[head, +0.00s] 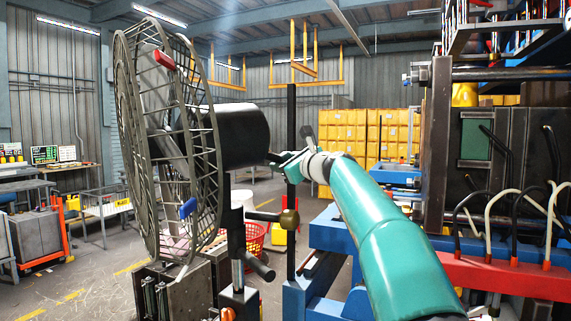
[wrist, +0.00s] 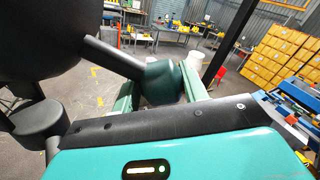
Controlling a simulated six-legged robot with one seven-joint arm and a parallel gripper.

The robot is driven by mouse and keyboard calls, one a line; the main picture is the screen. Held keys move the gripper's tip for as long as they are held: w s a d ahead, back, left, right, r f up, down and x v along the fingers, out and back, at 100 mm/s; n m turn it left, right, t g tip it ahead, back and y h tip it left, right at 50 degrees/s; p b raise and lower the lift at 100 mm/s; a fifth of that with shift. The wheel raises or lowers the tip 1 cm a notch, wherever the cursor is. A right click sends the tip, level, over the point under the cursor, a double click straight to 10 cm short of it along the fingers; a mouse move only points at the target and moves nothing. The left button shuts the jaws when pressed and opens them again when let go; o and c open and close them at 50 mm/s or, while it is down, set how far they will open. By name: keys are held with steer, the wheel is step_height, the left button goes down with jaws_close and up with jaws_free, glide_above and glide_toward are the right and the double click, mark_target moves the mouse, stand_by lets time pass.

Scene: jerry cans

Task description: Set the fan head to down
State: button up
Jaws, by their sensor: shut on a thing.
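The fan head is a big round wire cage (head: 172,140) with a black motor housing (head: 238,134) behind it, at the left in the head view. It faces left, with the motor roughly level. The housing fills the upper left of the wrist view (wrist: 45,40). A black rod (wrist: 112,58) with a dark green knob (wrist: 160,82) sticks out from the housing. My gripper (head: 280,162) is at the back of the housing. In the wrist view, my gripper's fingers (wrist: 157,95) are on both sides of the knob, shut on it.
The fan's dark post (head: 237,240) has a brass-coloured knob (head: 289,221) on a side rod, below my gripper. A red basket (head: 254,236) stands behind it. Blue and dark machinery (head: 490,150) is close on the right. Yellow bins (head: 375,140) line the back.

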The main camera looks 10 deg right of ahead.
steer(key=r+n, duration=0.1)
steer(key=r, duration=0.1)
steer(key=a+r+n, duration=0.1)
steer(key=r, duration=0.2)
steer(key=s+a+r+n, duration=0.1)
steer(key=r+n, duration=0.1)
steer(key=shift+s+r, duration=0.1)
steer(key=shift+r, duration=0.05)
steer(key=o, duration=1.3)
steer(key=shift+d, duration=0.1)
steer(key=v, duration=1.3)
steer(key=shift+s, duration=0.35)
